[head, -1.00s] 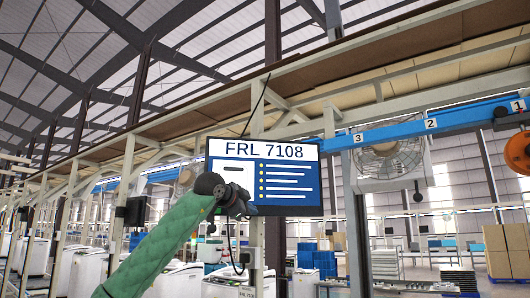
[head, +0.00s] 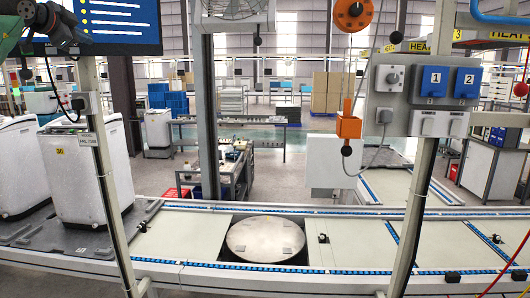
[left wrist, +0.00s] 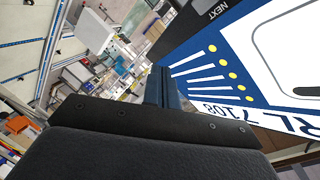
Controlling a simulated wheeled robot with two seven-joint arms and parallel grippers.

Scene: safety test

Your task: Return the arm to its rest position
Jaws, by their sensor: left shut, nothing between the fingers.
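My left gripper (head: 72,40) is at the top left of the head view, in front of the lower left part of a hanging screen (head: 125,20). My green-sleeved left arm is mostly out of frame there. In the left wrist view the gripper's dark fingers (left wrist: 163,88) are shut with nothing between them. The blue and white screen (left wrist: 215,75) is close beside them on the right. I cannot tell whether gripper and screen touch. My right gripper is in neither view.
A conveyor line with a round metal plate (head: 265,239) crosses the front. White washing machines (head: 92,172) stand at left. A socket box (head: 418,92) and an orange hanging control (head: 348,127) are at right. Thin posts rise near the line.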

